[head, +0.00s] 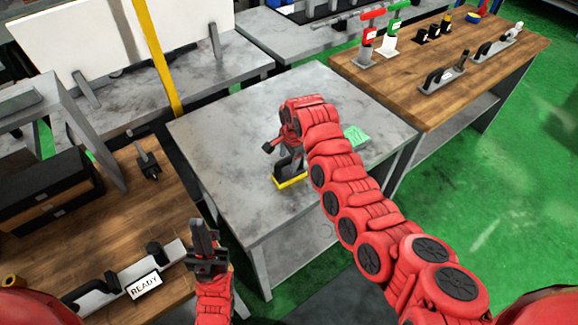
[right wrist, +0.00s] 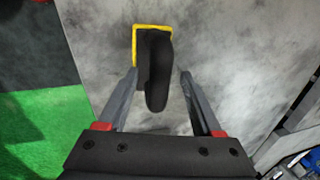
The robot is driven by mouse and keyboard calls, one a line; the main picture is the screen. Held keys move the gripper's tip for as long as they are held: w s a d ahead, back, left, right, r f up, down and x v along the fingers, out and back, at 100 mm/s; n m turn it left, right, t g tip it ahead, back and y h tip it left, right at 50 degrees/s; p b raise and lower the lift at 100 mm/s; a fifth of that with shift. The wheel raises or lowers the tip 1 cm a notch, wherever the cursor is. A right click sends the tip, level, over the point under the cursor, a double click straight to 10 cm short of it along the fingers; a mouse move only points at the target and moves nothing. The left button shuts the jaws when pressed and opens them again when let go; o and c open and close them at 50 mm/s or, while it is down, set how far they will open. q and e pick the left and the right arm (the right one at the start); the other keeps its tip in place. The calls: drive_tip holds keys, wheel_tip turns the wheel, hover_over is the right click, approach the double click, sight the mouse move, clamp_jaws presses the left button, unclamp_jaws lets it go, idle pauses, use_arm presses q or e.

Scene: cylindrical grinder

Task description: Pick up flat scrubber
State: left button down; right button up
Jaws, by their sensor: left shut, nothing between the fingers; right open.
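The flat scrubber (head: 291,181), with a yellow-edged base and a black handle, rests on the grey metal table (head: 225,130). My right gripper (head: 290,160) is directly above it, pointing down, and partly hides it. In the right wrist view, my right gripper (right wrist: 158,85) is open, and the scrubber's black handle (right wrist: 157,75) reaches between the fingers, with visible gaps on both sides. The yellow base (right wrist: 150,28) lies further off. My left gripper (head: 207,238) is shut and empty, near the wooden bench at the left.
A green item (head: 355,137) lies on the metal table behind my right arm. A READY sign (head: 145,286) and dark tools are on the left wooden bench (head: 125,215). Red and green clamps (head: 368,38) stand on the right wooden bench (head: 465,55). Much of the metal table is clear.

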drive_tip(key=shift+w+f, duration=0.1)
drive_tip(key=shift+f, duration=0.35)
clamp_jaws()
idle(1.1)
